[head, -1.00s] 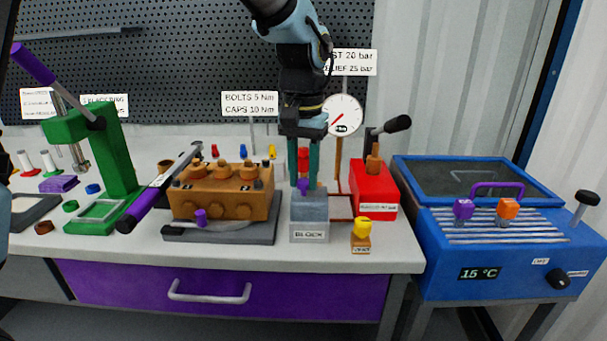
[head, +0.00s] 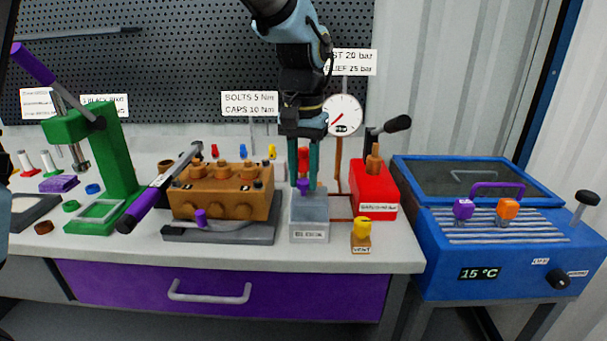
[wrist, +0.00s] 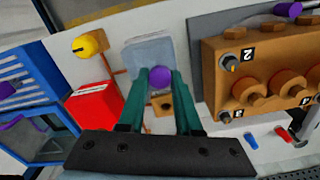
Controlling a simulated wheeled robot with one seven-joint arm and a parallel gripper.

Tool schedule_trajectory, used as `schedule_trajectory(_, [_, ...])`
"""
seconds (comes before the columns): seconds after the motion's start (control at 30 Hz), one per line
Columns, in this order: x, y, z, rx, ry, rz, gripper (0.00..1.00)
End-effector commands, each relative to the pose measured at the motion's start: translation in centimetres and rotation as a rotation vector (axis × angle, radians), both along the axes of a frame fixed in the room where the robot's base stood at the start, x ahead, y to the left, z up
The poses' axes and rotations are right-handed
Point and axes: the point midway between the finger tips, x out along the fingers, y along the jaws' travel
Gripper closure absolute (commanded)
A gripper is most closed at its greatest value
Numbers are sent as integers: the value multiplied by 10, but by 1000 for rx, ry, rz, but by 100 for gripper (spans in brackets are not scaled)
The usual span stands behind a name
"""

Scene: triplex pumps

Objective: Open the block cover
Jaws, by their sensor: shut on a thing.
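The block (head: 310,232) is a light grey box with a label on its front, at the bench's front edge in the head view. Its blue-grey cover (head: 312,208) is on top and also shows in the wrist view (wrist: 150,52). A purple knob (head: 303,187) stands on the cover; it is round in the wrist view (wrist: 160,78). My gripper (head: 304,182) points down with its green fingers shut on the purple knob, one on each side. I cannot tell whether the cover is raised from the block.
A brown pump (head: 220,195) stands close on the left. A red box with a lever (head: 374,190) and a yellow-topped vent valve (head: 361,232) are close on the right. A round gauge (head: 343,116) stands behind. A blue bath (head: 500,250) is farther right.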

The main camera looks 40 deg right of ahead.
Motion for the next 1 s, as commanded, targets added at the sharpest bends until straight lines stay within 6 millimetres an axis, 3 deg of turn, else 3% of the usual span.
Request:
schedule_trajectory(0.27, [-1,-1,2,9,-7,-2,100])
schedule_trajectory(0.7, [-21,-26,17,263,-211,-5,100])
schedule_trajectory(1.0, [-23,-29,15,305,-252,1,100])
